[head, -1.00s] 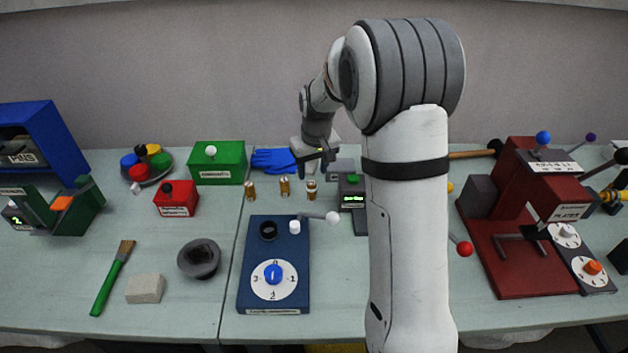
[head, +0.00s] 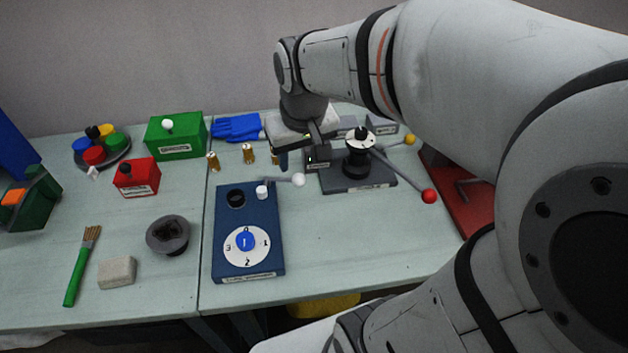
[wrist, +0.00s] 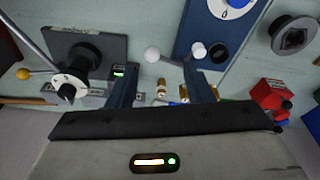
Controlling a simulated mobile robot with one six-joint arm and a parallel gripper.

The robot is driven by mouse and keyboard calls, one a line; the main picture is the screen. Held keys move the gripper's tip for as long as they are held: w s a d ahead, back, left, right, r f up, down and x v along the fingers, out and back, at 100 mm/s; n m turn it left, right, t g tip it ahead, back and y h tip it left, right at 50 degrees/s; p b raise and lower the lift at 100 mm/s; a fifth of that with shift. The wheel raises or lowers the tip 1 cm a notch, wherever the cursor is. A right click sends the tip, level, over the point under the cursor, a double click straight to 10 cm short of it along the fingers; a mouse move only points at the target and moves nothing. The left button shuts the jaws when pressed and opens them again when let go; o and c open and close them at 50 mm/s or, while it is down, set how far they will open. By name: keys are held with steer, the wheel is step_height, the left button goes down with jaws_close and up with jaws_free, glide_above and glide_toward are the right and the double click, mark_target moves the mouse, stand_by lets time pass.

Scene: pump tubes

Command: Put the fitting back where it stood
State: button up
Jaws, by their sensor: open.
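Three small brass fittings stand in a row behind the blue dial box: the left fitting (head: 213,162), the middle fitting (head: 248,153) and the right fitting (head: 275,158). I cannot tell which one the task means. My gripper (head: 300,158) is open, pointing down, just right of the right fitting, which one finger partly hides. In the wrist view my gripper (wrist: 160,88) shows its two dark blue fingers wide apart. A brass fitting (wrist: 162,88) appears between them in the picture, and another shows beside the right finger. No contact is visible.
The blue dial box (head: 248,215) with a white-ball lever stands in front. A dark grey device (head: 355,178) with a red-ball lever (head: 429,196) is close on the right. Blue gloves (head: 236,127) and a green box (head: 176,135) lie behind left.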

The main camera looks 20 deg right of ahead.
steer(key=s+f, duration=0.1)
steer(key=s, duration=0.7)
steer(key=shift+s+d+f+m, duration=0.3)
steer(key=shift+d+f, duration=0.05)
steer(key=shift+f, duration=0.05)
steer(key=shift+c, duration=0.5)
stand_by(0.6)
